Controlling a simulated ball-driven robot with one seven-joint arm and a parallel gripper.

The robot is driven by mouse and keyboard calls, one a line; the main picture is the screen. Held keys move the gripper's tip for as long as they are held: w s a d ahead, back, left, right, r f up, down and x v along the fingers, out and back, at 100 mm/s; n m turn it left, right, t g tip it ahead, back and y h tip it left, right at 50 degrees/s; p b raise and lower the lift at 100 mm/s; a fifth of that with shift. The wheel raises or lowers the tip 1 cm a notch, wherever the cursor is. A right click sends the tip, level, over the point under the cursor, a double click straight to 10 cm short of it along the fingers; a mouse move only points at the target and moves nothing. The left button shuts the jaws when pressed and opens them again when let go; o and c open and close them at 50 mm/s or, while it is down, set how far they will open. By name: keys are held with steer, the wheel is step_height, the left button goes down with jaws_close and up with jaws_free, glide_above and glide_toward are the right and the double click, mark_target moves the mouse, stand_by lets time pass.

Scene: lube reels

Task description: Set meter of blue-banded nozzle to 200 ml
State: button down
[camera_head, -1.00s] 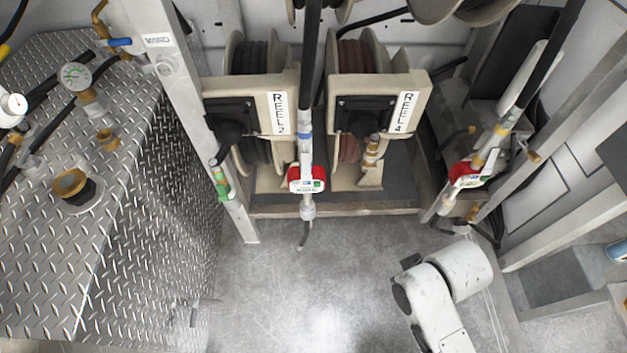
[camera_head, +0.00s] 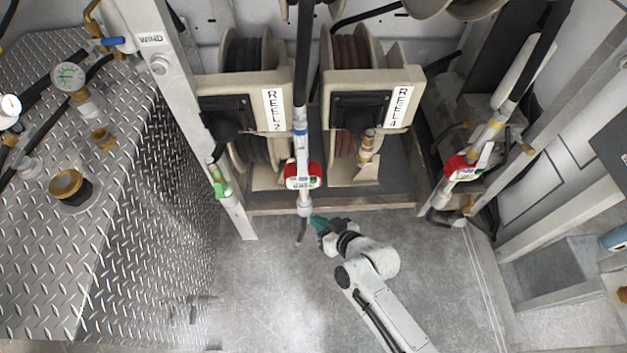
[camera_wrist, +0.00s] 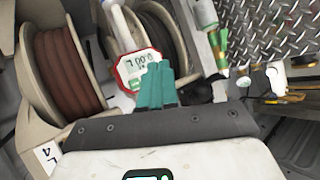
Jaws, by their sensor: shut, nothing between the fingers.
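The blue-banded nozzle hangs in the middle of the head view, with its blue band (camera_head: 300,132) above a red-and-white meter (camera_head: 303,177). The nozzle tip hangs below the meter. My gripper (camera_head: 318,221) has green fingers and is just below and right of the meter, close to the nozzle's lower end. In the wrist view the meter (camera_wrist: 134,62) shows a red rim and a grey display with digits, seen at an angle and too small to read surely. My gripper's fingers (camera_wrist: 157,85) are shut together, empty, and cover part of the meter's face. I cannot tell whether they touch it.
Reel 2 (camera_head: 233,107) and Reel 4 (camera_head: 370,103) stand behind the nozzle. A yellow-banded nozzle with another red meter (camera_head: 460,168) hangs at right. A green fitting (camera_head: 219,182) is on the left post. A diamond-plate box (camera_head: 130,200) fills the left. The floor in front is clear.

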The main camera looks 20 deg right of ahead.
steer(key=shift+w, duration=0.15)
steer(key=b, duration=0.5)
glide_toward(307, 181)
steer(key=shift+w+a+f, duration=0.5)
steer(key=shift+w+f, duration=0.05)
steer(key=shift+f, duration=0.15)
steer(key=shift+w+a+f, duration=0.5)
steer(key=shift+a+f, duration=0.05)
steer(key=shift+f, duration=0.15)
stand_by(1.0)
steer(key=shift+w+d, duration=0.15)
steer(key=shift+w, duration=0.2)
steer(key=shift+w+d+b, duration=0.25)
steer(key=shift+w+b, duration=0.45)
stand_by(0.9)
steer(key=shift+s, duration=0.15)
steer(key=shift+s+a+p, duration=0.2)
steer(key=shift+s+p, duration=0.1)
steer(key=shift+s, duration=0.15)
steer(key=shift+s+a+p, duration=0.2)
steer(key=shift+s+p, duration=0.1)
steer(key=shift+s, duration=0.2)
